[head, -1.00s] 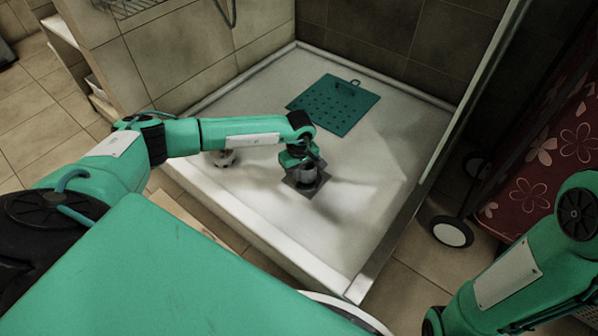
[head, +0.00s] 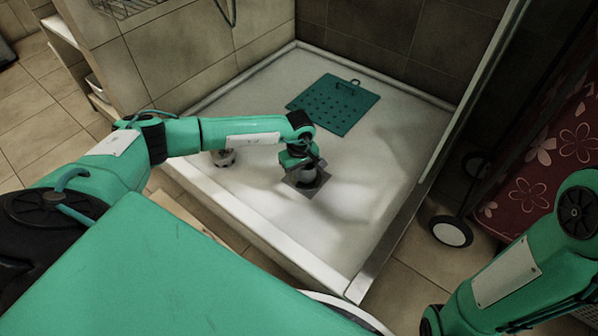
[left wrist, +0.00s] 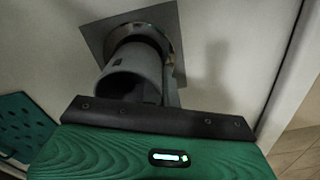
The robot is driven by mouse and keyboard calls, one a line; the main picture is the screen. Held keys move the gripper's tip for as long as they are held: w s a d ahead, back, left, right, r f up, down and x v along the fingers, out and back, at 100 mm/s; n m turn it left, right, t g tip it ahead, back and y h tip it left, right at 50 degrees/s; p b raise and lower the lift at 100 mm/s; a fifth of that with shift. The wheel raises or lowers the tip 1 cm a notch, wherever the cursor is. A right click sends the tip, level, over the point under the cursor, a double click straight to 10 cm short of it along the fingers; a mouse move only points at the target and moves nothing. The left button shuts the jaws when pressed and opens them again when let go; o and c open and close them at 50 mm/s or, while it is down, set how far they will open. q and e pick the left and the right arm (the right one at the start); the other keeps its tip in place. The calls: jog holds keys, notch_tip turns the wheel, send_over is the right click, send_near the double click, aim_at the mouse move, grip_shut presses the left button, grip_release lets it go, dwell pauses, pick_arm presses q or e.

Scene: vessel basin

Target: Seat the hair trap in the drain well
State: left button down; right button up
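The hair trap is a grey open cup, seen in the left wrist view (left wrist: 135,70) with its far end at the round metal ring of the drain well (left wrist: 165,25). I cannot tell how deep it sits. The ring lies in a dark square plate (head: 316,185) on the shower tray. My left gripper (head: 300,164) is low over this plate, with a finger against the side of the trap's wall, and seems shut on the trap. Its other finger is hidden. My right gripper is not in view; only my right arm shows at the lower right.
A teal mat with holes (head: 333,105) lies on the white shower tray (head: 385,130) behind the drain. A small round grey object (head: 223,158) stands left of the drain, below my left forearm. A raised rim (head: 235,215) edges the tray. The tray right of the drain is clear.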

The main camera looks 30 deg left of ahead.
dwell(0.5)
pick_arm(q)
jog(key=shift+f+b, duration=0.6)
jog(key=shift+f, duration=0.4)
jog(key=shift+r, duration=0.1)
jog(key=shift+r+p, duration=0.65)
jog(key=shift+p, duration=0.05)
jog(key=shift+p, duration=0.3)
dwell(1.1)
jog(key=shift+f+b, duration=0.6)
jog(key=shift+f, duration=0.2)
jog(key=c, duration=1.6)
grip_release()
jog(key=shift+r, duration=0.15)
